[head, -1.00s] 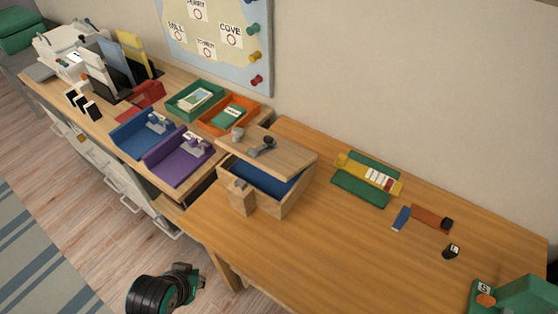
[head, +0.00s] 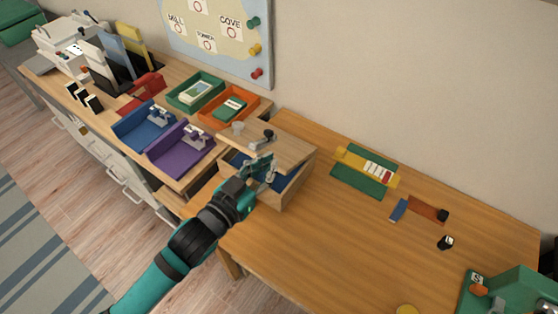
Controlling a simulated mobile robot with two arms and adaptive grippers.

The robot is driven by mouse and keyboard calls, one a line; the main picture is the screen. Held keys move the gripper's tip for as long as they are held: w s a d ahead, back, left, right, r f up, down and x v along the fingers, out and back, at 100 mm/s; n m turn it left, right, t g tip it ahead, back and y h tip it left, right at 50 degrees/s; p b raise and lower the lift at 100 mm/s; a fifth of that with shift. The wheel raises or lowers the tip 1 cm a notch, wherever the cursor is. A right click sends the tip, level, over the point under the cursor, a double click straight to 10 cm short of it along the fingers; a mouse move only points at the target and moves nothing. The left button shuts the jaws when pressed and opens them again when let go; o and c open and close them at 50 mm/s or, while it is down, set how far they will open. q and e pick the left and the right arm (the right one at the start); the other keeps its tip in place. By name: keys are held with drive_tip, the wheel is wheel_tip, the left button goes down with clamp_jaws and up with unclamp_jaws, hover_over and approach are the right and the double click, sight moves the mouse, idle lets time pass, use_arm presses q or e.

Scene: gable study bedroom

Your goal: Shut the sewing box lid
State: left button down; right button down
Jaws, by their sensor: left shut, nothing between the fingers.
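The wooden sewing box (head: 293,190) stands on the desk with its lid (head: 288,147) raised, leaving a gap at the front and right that shows a blue lining. A dark grey fitting with a round knob (head: 268,135) is on top of the lid. My left gripper (head: 262,168) is shut and empty, at the front of the box just below the lid's front edge. It covers part of the opening and front wall; I cannot tell whether it touches the lid. My right gripper is not in view.
Blue (head: 143,132) and purple (head: 178,152) trays stand left of the box, with green (head: 181,103) and orange (head: 209,122) trays behind. A green and yellow item (head: 365,172) lies to the right. A green machine (head: 510,290) stands at the lower right.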

use_arm(q)
drive_tip(key=p, duration=0.1)
hover_over(279, 164)
drive_tip(key=s, duration=0.1)
drive_tip(key=shift+d+f, duration=0.15)
drive_tip(key=shift+d, duration=0.3)
drive_tip(key=f, duration=0.2)
drive_tip(key=s+f, duration=0.1)
drive_tip(key=shift+a+f, duration=0.1)
drive_tip(key=shift+a, duration=0.2)
drive_tip(key=shift+s+a+f, duration=0.2)
drive_tip(key=shift+s+f, duration=0.05)
drive_tip(key=shift+f, duration=0.05)
drive_tip(key=shift+w+f, duration=0.1)
drive_tip(key=shift+d, duration=0.1)
